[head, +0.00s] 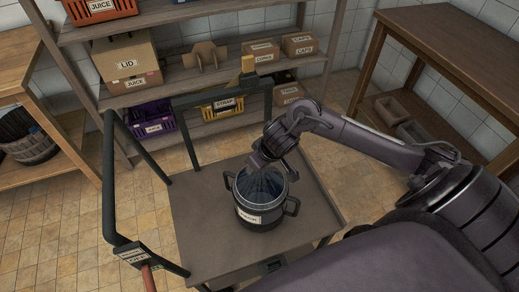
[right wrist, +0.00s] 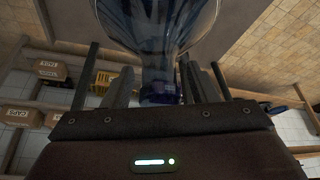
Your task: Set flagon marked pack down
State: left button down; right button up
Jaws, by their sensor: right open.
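In the right wrist view the neck (right wrist: 160,88) is between the fingers of this gripper (right wrist: 160,90), which are open, with a gap on each side. My left gripper is not in view.
The cart top (head: 205,240) is bare around the basket, with a dark tubular handle frame (head: 110,190) at its left. Shelves (head: 195,85) with labelled boxes and crates stand behind. Wooden tables stand at the left (head: 70,90) and right (head: 450,45).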

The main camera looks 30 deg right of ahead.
jog(key=p+v, duration=0.2)
jog(key=v, duration=1)
jog(key=shift+p, duration=0.4)
jog(key=shift+r, duration=0.1)
